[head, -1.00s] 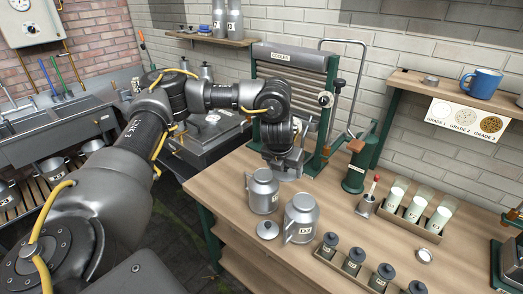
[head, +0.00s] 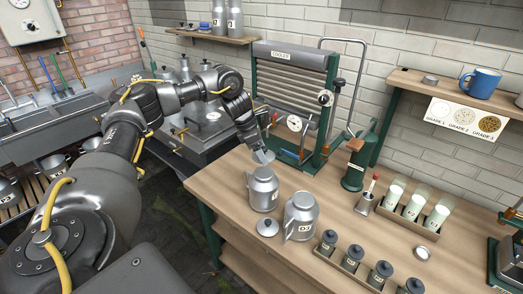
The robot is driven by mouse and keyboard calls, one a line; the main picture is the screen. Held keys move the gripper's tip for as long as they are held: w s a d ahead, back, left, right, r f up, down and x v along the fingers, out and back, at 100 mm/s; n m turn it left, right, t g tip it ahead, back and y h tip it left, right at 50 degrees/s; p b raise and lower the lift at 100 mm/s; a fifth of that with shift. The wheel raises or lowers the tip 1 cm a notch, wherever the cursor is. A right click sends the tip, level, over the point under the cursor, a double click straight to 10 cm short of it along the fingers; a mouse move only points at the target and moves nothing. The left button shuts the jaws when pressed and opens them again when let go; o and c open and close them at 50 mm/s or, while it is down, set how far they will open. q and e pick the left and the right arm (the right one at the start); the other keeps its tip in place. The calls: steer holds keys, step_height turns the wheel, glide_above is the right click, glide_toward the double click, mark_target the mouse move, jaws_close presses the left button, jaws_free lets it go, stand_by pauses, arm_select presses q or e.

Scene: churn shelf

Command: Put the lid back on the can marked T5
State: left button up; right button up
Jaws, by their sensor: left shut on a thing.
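My left gripper (head: 260,152) is shut just above the mouth of the rear steel can (head: 263,190). It holds a small pale-grey piece that looks like a lid (head: 264,157); the fingers hide part of it. I cannot tell whether it touches the can. A second steel can (head: 301,216) with a handle stands upright to the front right. A loose knobbed lid (head: 267,227) lies on the bench left of that can. Both cans carry small labels too small to read surely, so I cannot tell which is T5. My right gripper is out of view.
The cooler (head: 290,75) stands behind the cans. A rack with several dark-topped jars (head: 354,257) is at the front, and a tray of white-filled glasses (head: 415,208) to the right. Bare wooden bench (head: 340,195) lies between.

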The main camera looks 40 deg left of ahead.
arm_select(q)
steer(key=shift+f, duration=0.15)
step_height(320, 180, down, 4)
steer(key=b, duration=0.4)
steer(key=shift+f, duration=0.1)
steer(key=shift+f+b, duration=0.45)
steer(key=shift+f, duration=0.5)
steer(key=shift+d+r+p, duration=0.1)
steer(key=shift+r+p, duration=0.1)
steer(key=shift+p, duration=0.1)
stand_by(0.9)
steer(key=shift+f+p, duration=0.25)
steer(key=shift+p, duration=0.2)
stand_by(0.6)
steer(key=o, duration=1)
steer(key=shift+o, duration=0.4)
